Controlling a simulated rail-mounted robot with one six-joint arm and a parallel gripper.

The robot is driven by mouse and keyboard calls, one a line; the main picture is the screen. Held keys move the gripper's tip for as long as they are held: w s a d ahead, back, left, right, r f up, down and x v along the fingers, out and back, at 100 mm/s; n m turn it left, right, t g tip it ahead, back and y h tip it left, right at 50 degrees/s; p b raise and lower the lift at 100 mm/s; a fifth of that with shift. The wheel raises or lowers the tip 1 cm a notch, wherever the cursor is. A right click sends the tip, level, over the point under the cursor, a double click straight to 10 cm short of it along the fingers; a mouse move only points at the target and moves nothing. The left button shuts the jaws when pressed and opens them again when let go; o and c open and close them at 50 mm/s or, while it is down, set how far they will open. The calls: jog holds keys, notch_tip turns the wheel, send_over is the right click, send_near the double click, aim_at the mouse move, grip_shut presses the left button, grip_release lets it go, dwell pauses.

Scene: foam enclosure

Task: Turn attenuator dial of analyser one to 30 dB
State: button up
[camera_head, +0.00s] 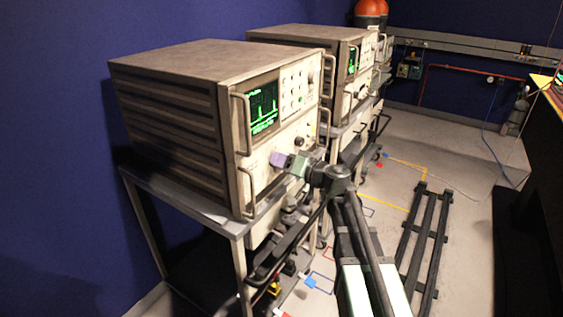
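The nearest analyser (170,75) is a beige-grey box on a trolley at the left, with a lit green screen (264,108) on its front panel. I cannot read any label that says which analyser is number one. My gripper (277,160), with a pale purple end, is at the lower middle of this front panel. It appears very close to or touching the panel; I cannot tell which. The attenuator dial cannot be made out, and the gripper covers part of the panel. Whether the fingers are open or shut on something is too small to tell.
A second analyser (356,62) with a green screen stands behind the first. Handles (243,126) stick out from the near front panel beside my gripper. A dark rail frame (427,235) lies on the floor at right. A dark bench edge (530,170) stands at far right.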

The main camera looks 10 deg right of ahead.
jog(key=c, duration=0.4)
jog(key=shift+c, duration=0.2)
jog(key=shift+m, duration=0.5)
jog(key=m, duration=1.4)
jog(key=shift+f+m, duration=0.15)
jog(key=shift+m, duration=0.25)
jog(key=o, duration=0.9)
